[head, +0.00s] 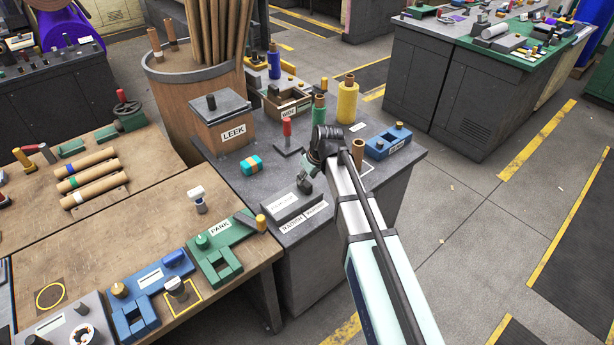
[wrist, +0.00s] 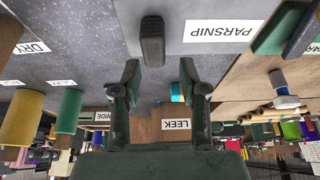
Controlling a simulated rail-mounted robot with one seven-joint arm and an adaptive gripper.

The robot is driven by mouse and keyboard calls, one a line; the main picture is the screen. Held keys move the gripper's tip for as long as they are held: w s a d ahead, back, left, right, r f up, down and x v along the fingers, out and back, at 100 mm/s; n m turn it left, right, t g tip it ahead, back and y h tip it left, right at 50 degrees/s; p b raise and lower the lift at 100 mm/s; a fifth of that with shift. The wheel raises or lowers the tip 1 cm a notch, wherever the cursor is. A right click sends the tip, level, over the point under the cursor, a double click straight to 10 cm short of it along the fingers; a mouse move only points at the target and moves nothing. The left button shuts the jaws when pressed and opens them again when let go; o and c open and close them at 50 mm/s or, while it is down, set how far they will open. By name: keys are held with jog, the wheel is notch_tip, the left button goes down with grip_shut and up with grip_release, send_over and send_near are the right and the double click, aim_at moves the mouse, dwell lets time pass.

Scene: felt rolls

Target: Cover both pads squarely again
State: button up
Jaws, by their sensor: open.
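My gripper (head: 308,174) is over the grey cabinet top, fingers pointing down; in the wrist view its two fingers (wrist: 159,74) are apart with nothing between them. A dark grey upright knob (wrist: 152,40) stands just beyond the fingertips, beside a white PARSNIP label (wrist: 222,27). In the head view a low grey slab (head: 290,208) with a pale label lies just left of my gripper. The LEEK box (head: 228,137) has a grey lid (head: 216,108) with a dark knob. I cannot make out which surfaces are the pads; any under the slab or lid are hidden.
A teal and orange block (head: 251,165) lies near the LEEK box. A red-handled tool (head: 287,133), green roll (head: 319,112), yellow roll (head: 347,102) and blue fixture (head: 388,141) stand behind. A wooden bench (head: 120,225) with green and blue fixtures is on the left.

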jog(key=shift+s+r, duration=0.2)
jog(key=shift+r, duration=0.2)
jog(key=o, duration=0.6)
jog(key=shift+c, duration=0.2)
jog(key=v, duration=1.2)
